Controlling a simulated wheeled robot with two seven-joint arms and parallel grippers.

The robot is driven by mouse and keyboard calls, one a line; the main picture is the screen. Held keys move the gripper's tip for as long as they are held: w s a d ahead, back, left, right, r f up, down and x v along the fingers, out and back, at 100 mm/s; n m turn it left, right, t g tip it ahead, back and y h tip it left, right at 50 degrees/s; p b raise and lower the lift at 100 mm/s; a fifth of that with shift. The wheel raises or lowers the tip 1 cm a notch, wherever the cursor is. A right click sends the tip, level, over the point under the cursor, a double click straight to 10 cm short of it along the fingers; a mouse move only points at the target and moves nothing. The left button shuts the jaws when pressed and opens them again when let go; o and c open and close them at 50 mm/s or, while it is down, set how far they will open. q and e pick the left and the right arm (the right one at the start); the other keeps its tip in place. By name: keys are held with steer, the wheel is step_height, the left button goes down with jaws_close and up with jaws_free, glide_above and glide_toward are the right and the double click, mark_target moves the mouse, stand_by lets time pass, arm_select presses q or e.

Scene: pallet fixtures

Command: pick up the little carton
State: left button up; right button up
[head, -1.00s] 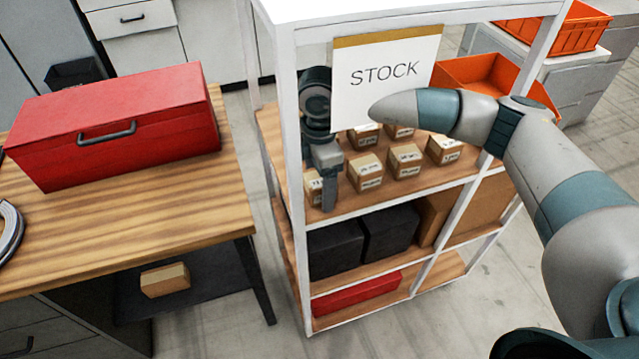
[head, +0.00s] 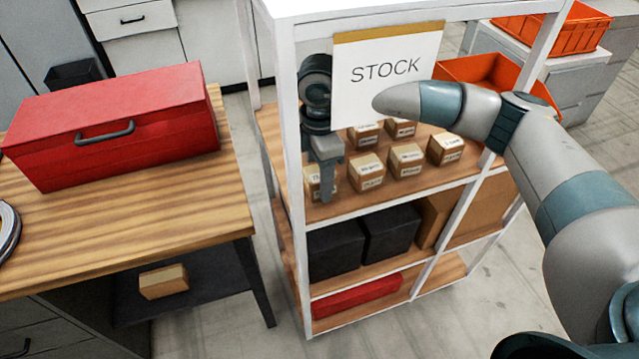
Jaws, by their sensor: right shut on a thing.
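Several little brown cartons with white labels stand on the top wooden shelf of a white rack. The leftmost little carton (head: 313,184) is partly hidden by my right gripper (head: 324,186) and the rack's front post. My right gripper reaches down behind the STOCK sign and is shut on this carton, which sits at shelf level. Whether it touches the shelf is hard to tell. Another carton (head: 367,172) stands just right of the gripper, apart from it. My left gripper is not in view.
The STOCK sign (head: 386,75) hangs in front of my right wrist. The white front post (head: 293,150) is close to the gripper. An orange bin (head: 480,70) sits at the shelf's right. A red toolbox (head: 115,125) stands on the wooden bench (head: 130,225) at left.

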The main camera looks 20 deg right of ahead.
steer(key=shift+s+r+b, duration=0.3)
steer(key=shift+r+b, duration=0.45)
steer(key=s+p, duration=0.6)
steer(key=s, duration=1.1)
steer(key=shift+s+d+r, duration=0.2)
steer(key=shift+d, duration=0.1)
